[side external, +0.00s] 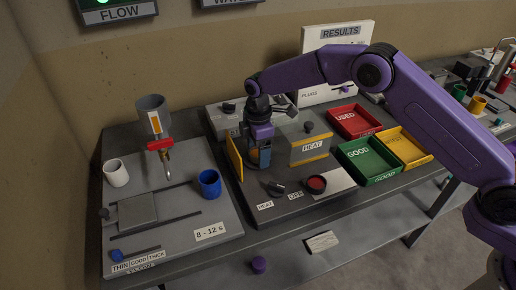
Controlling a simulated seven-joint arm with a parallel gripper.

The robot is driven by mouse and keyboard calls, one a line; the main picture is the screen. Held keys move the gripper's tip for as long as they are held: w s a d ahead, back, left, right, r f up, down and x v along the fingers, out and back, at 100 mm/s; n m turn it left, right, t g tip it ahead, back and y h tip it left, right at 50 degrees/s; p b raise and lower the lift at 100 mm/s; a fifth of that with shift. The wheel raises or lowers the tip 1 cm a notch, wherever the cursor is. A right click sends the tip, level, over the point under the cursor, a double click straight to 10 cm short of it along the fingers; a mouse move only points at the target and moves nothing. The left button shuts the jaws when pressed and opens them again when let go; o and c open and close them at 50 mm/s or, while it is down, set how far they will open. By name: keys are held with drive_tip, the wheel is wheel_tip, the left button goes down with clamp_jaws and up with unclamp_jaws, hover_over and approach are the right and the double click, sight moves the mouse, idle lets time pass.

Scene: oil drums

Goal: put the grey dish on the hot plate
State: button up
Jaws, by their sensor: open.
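I cannot make out the grey dish for certain. The hot plate surface between the panels is mostly hidden by my gripper and the yellow panel.
A red button (316,184) and dark lever (274,188) sit at the station's front. Red (355,122), green (371,162) and yellow (404,147) trays lie right.

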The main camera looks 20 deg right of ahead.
drive_tip(key=shift+r, duration=0.1)
wheel_tip(320, 180, up, 12)
idle(0.5)
drive_tip(key=shift+r, duration=0.1)
drive_tip(key=s+d+r+m, duration=0.1)
drive_tip(key=s+d+r, duration=0.25)
drive_tip(key=s, duration=0.65)
drive_tip(key=s+d+r+m, duration=0.2)
drive_tip(key=s+d, duration=0.3)
drive_tip(key=s, duration=0.4)
drive_tip(key=s+d+f+m, duration=0.1)
drive_tip(key=s+d, duration=0.7)
drive_tip(key=s, duration=0.2)
drive_tip(key=s+d+f+m, duration=0.1)
drive_tip(key=s+d+f, duration=0.1)
drive_tip(key=s+d, duration=0.6)
drive_tip(key=s, duration=0.3)
drive_tip(key=shift+d, duration=0.35)
